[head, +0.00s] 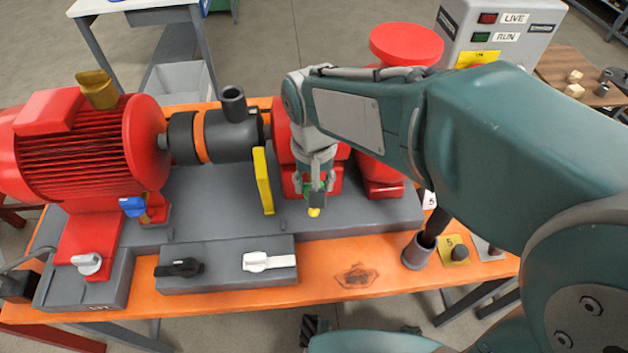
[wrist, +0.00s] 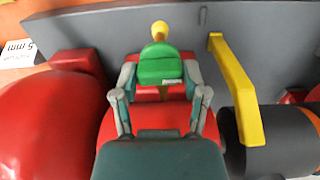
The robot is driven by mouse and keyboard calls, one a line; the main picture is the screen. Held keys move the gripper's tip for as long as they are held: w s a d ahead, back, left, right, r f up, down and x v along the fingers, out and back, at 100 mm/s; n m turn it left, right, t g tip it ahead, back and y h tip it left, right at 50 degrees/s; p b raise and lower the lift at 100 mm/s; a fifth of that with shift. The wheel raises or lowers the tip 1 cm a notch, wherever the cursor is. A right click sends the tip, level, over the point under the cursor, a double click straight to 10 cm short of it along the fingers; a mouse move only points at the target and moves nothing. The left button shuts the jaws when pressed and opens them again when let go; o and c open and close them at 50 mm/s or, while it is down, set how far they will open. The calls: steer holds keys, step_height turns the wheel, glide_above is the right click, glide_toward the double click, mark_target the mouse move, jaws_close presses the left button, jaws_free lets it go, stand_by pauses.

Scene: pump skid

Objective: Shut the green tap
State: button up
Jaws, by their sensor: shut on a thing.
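The green tap (head: 308,189) sits low on the front of the red pump, in the middle of the skid. Its green handle (wrist: 161,64) shows clearly in the wrist view, on a yellow body with a rounded yellow end (wrist: 159,29). My gripper (head: 316,184) reaches down to it from above. In the wrist view my gripper (wrist: 160,78) has one finger on each side of the handle and is shut on it. In the head view the fingers hide much of the tap. I cannot tell how far the handle is turned.
A yellow bracket (head: 263,180) stands just left of the tap. A blue-handled tap (head: 133,206) is farther left by the red motor (head: 80,140). Black (head: 180,267) and white (head: 268,262) switches sit in front. A grey cup (head: 417,250) stands at right.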

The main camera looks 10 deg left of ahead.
steer(key=o, duration=1.1)
steer(key=shift+f, duration=0.1)
steer(key=shift+o, duration=0.2)
steer(key=shift+a, duration=0.1)
step_height(320, 180, up, 12)
steer(key=shift+w, duration=0.1)
